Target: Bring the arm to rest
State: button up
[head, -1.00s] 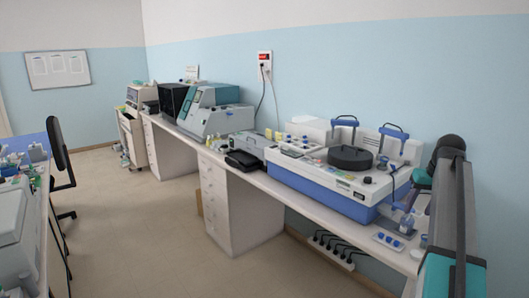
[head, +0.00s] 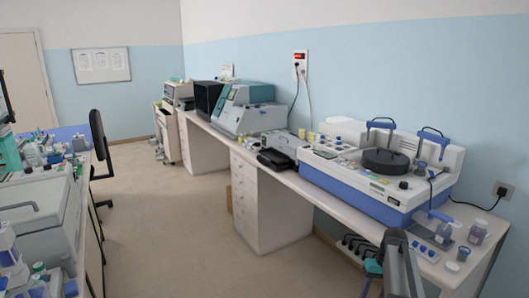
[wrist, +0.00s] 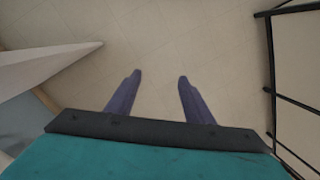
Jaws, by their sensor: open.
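My gripper (wrist: 160,76) shows in the wrist view with its two dark fingers apart and nothing between them. It points down at the bare beige floor (wrist: 158,40). In the head view my arm (head: 398,262) is low at the bottom right, in front of the near end of the long bench (head: 270,176). Its lower part is cut off by the frame edge, and I cannot make out the fingers there.
The bench carries a blue-white staining machine (head: 345,188), bottles (head: 477,232) and blue-capped items near its right end. A second bench with a grey machine (head: 40,212) stands at left, with a dark chair (head: 98,140) beyond. The floor between (head: 175,230) is clear.

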jog(key=s+a+f+n+g, duration=0.1)
jog(key=s+a+f+g, duration=0.1)
jog(key=s+a+f, duration=0.7)
jog(key=s+a+f+n+g, duration=0.1)
jog(key=s+a+f+g, duration=0.1)
jog(key=s+a+f, duration=0.8)
jog(key=s+a+f+h, duration=0.1)
jog(key=s+f, duration=0.4)
jog(key=s, duration=0.5)
jog(key=s+a+f+m+h, duration=0.1)
jog(key=s+f, duration=0.5)
jog(key=s, duration=0.4)
jog(key=shift+a+g+b, duration=0.15)
jog(key=shift+g+b, duration=0.15)
jog(key=shift+g, duration=0.1)
jog(key=shift+w, duration=0.1)
jog(key=shift+f, duration=0.1)
jog(key=c, duration=0.4)
